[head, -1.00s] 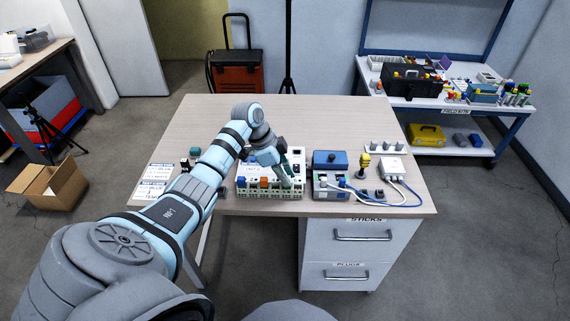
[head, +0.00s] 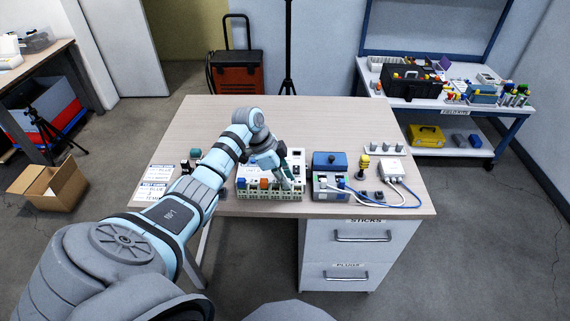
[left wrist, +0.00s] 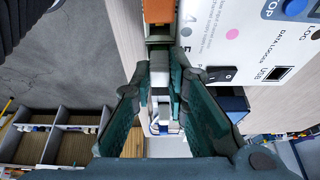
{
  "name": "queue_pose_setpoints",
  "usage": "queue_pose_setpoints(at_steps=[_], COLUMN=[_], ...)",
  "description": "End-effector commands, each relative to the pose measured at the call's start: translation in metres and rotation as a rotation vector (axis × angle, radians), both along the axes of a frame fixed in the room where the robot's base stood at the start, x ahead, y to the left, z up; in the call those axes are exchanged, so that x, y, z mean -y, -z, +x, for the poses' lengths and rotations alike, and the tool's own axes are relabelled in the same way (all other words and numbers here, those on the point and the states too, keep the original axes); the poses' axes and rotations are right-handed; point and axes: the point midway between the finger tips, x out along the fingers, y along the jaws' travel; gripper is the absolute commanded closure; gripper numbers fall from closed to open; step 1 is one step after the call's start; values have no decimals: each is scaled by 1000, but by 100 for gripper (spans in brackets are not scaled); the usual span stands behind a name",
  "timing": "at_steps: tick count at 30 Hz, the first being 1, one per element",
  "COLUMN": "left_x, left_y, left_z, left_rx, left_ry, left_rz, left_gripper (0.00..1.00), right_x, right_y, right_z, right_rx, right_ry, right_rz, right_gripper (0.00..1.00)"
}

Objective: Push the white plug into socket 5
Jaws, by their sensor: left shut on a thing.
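My left gripper (head: 287,184) is over the front right part of the white data logger (head: 297,158). In the left wrist view its two fingers (left wrist: 161,90) are shut on a pale plug (left wrist: 160,80), which looks like the white plug. The held plug is in line with the socket row on the logger's edge. An orange plug (left wrist: 158,12) stands in that row, a little beyond the fingers; it also shows in the head view (head: 264,183). My right gripper is out of view.
A grey unit with a blue top (head: 330,162) stands just right of the logger. A white box (head: 391,166) with cables and a yellow-handled tool (head: 362,166) are farther right. Printed cards (head: 158,180) lie at left. The table's back (head: 330,115) is clear.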

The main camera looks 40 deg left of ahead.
Motion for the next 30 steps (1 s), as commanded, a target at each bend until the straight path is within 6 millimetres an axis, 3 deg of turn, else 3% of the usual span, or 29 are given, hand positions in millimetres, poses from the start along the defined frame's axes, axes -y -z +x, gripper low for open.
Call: queue_pose_setpoints(at_steps=[5,6,10,16,18,30], left_x=[0,0,0,0,0,0], left_y=[1,1,1,0,0,-7], left_z=[0,0,0,0,0,0], left_rx=[-1,-1,-1,-1,0,0], left_ry=[0,0,0,0,0,0], left_rz=[1,1,1,1,0,0], left_gripper=[100,81,62,62,55,55], right_x=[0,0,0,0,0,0], right_y=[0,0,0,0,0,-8], right_z=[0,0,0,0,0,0], right_rx=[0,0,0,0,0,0], right_ry=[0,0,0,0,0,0], right_rz=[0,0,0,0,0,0], right_gripper=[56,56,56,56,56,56])
